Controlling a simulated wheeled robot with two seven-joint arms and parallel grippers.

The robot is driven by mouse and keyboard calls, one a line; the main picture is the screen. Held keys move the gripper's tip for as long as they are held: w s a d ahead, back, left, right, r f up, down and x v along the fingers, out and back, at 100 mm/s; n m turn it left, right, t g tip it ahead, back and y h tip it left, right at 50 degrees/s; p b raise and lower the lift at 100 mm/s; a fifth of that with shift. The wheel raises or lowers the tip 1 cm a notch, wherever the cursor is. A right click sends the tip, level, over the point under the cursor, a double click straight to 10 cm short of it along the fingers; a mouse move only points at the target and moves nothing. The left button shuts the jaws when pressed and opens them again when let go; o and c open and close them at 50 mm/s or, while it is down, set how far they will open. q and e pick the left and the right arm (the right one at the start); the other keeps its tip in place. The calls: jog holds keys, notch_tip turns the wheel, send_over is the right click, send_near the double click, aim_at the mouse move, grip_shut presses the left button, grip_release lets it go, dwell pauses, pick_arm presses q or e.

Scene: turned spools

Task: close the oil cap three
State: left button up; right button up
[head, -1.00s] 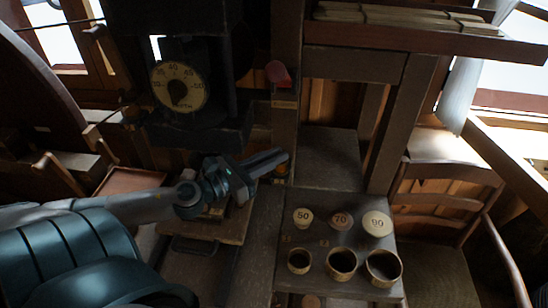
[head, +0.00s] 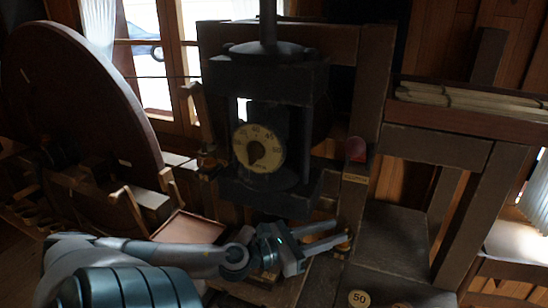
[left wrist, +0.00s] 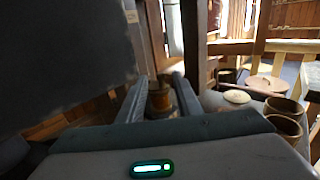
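My left gripper (head: 338,231) is open, its two fingers apart and pointing right, low in front of the dark press. A small brass cup-like fitting (left wrist: 160,98) stands between the fingers in the left wrist view, with a gap visible on at least one side. I cannot tell whether it is the oil cap three or whether its cap is open; no number is readable. In the head view a bit of brass (head: 344,246) shows at the fingertips, mostly hidden by them. My right gripper is not in view.
The press with its round dial (head: 258,147) rises behind the gripper. A red knob (head: 356,149) sits on the post beside it. A brown tray (head: 188,228) lies left. A round lid marked 50 (head: 359,298) is at the bottom; wooden cups (left wrist: 283,116) stand right in the wrist view.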

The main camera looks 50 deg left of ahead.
pick_arm(q)
jog(key=b+v, duration=0.6)
jog(key=v, duration=0.9)
dwell(0.8)
